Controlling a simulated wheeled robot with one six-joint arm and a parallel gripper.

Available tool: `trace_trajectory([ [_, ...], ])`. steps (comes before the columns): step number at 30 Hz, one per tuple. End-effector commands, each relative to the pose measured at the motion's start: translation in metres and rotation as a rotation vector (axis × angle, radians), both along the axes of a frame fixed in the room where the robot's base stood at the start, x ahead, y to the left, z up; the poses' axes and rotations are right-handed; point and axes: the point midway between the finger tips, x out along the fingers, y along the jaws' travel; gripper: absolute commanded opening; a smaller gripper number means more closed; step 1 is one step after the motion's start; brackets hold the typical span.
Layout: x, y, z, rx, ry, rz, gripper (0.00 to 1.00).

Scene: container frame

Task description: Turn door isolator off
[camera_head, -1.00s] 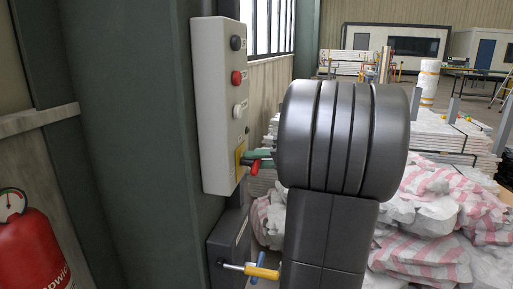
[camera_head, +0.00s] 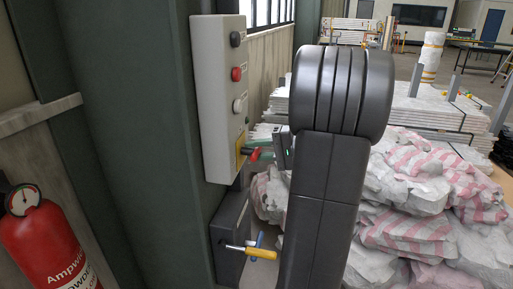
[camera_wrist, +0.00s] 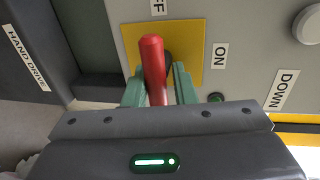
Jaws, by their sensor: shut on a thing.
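The door isolator is a red handle (camera_wrist: 152,65) on a yellow plate (camera_wrist: 190,50), with a label ending in "FF" above and an "ON" label to the right in the wrist view. In the head view, the yellow plate (camera_head: 241,150) is low on the grey control box (camera_head: 212,110), with the red handle (camera_head: 254,155) sticking out from it. My gripper (camera_wrist: 159,88) is shut on the handle, one green finger on each side. The handle's tip shows beyond the fingers; its lower end is hidden by the gripper body. My arm hides much of the gripper in the head view.
Several buttons, including a red one (camera_head: 236,74), sit above the isolator. A lower box with a yellow-handled lever (camera_head: 262,252) is below. A red fire extinguisher (camera_head: 50,245) stands at left. Striped sacks (camera_head: 420,195) are piled behind my arm at right.

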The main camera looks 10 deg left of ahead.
Motion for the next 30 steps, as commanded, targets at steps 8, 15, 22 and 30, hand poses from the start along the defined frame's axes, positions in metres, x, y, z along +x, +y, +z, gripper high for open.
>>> trace_trajectory([
  [8, 0.001, 0.000, 0.001, 0.001, -0.001, -0.001, 0.02],
  [15, 0.000, 0.000, 0.001, 0.001, -0.001, -0.001, 0.45],
  [22, 0.000, -0.001, 0.001, 0.000, 0.000, -0.001, 0.45],
  [30, 0.000, -0.038, 0.008, 0.000, -0.002, -0.006, 0.45],
])
